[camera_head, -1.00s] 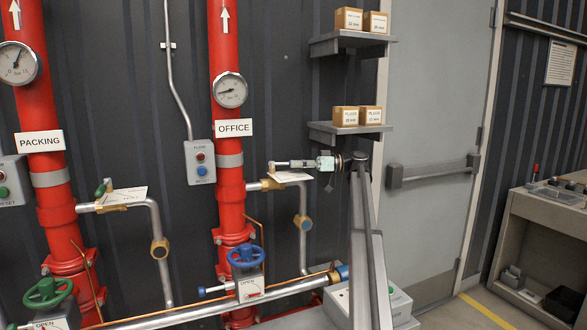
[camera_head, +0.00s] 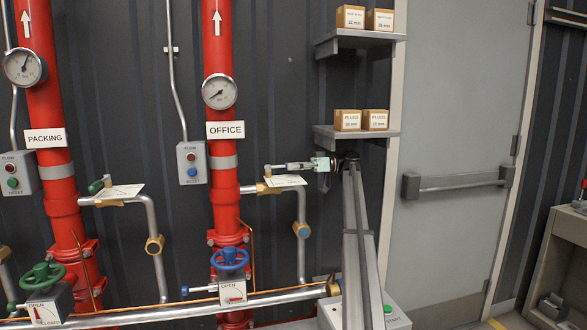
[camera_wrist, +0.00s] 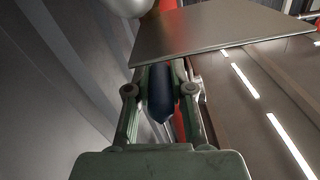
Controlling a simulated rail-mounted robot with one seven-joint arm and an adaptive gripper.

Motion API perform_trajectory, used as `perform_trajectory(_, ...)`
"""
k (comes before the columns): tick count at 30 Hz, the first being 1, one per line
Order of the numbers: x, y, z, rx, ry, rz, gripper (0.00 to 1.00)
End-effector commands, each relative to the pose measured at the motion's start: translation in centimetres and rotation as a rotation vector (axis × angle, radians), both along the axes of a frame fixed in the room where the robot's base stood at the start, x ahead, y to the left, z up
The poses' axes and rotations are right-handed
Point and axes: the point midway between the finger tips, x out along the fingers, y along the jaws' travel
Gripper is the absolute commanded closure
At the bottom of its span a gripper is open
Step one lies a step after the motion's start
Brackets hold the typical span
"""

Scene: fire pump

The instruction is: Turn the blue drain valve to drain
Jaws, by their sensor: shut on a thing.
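The drain valve of the OFFICE riser (camera_head: 221,180) has a brass body (camera_head: 262,188) on a side pipe, with a white label plate (camera_head: 287,180) beside it. My gripper (camera_head: 272,167) reaches in from the right just above this plate. In the wrist view a dark blue handle (camera_wrist: 161,95) lies between the two fingers of my gripper (camera_wrist: 161,80), which are shut on it. The plate (camera_wrist: 215,30) covers the fingertips' far side there. In the head view the gripper hides the handle, so its exact angle is unclear.
A blue handwheel (camera_head: 229,259) sits lower on the OFFICE riser. The PACKING riser (camera_head: 48,180) at left has a green-handled drain valve (camera_head: 98,186). A shelf with boxes (camera_head: 352,134) is close above my arm. A grey door (camera_head: 460,150) stands at right.

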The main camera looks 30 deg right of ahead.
Motion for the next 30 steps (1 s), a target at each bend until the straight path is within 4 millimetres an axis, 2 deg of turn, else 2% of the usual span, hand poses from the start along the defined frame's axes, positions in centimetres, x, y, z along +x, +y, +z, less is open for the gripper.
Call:
perform_trajectory(8, 0.2, 0.0, 0.2, 0.001, -0.001, -0.002, 1.00)
perform_trajectory(9, 0.2, 0.0, 0.2, 0.001, 0.000, -0.003, 0.68)
perform_trajectory(10, 0.2, 0.0, 0.2, 0.001, 0.000, -0.003, 0.57)
perform_trajectory(11, 0.2, 0.0, 0.2, 0.001, 0.000, -0.002, 0.53)
perform_trajectory(23, 0.0, -0.4, 0.1, 0.000, 0.000, -0.001, 0.53)
perform_trajectory(30, -0.8, -3.1, 0.1, 0.000, 0.000, -0.003, 0.53)
